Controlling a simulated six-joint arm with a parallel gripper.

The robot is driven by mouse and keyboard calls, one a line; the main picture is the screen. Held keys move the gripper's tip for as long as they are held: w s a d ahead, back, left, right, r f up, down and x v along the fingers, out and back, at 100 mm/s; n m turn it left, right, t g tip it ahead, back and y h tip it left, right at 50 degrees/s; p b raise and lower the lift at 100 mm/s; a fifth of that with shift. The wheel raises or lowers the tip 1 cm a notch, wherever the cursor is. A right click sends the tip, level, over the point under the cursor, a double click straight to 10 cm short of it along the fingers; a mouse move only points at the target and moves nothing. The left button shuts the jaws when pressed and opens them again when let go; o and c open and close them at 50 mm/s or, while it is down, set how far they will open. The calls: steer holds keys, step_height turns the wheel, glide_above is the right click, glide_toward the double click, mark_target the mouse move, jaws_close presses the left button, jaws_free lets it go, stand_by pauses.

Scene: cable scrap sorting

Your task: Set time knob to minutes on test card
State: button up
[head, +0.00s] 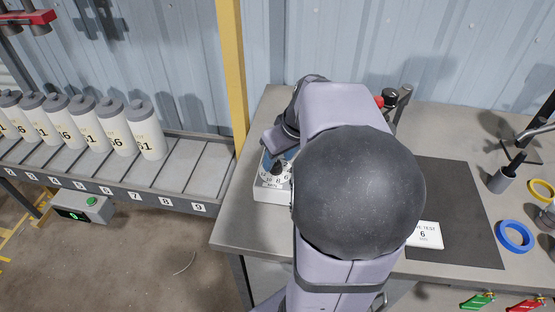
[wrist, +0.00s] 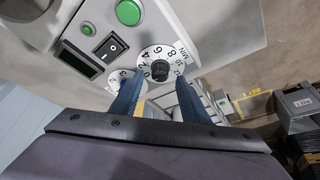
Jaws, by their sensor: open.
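The test card (head: 424,235) lies on the dark mat at the right of my arm; its upper left is hidden, and a large "6" shows. The white device (head: 272,192) stands on the bench left of my arm, partly covered by it. In the wrist view the black time knob (wrist: 160,70) sits on a white dial (wrist: 152,52) numbered in even steps to 10 and marked MIN. My gripper (wrist: 157,92) is open, its two blue fingers below the knob in the picture, one to each side. I cannot tell whether they touch it. The pointer's exact setting is unclear.
A second dial (wrist: 114,78), a rocker switch (wrist: 108,47) and a green button (wrist: 129,12) are close to the knob. The dark mat (head: 455,190) is largely bare. Blue tape (head: 514,236) lies at right. Several bottles (head: 146,130) stand on a rack at left.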

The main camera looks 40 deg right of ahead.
mark_target(276, 167)
steer(key=shift+x, duration=1.15)
steer(key=shift+c, duration=0.5)
jaws_close()
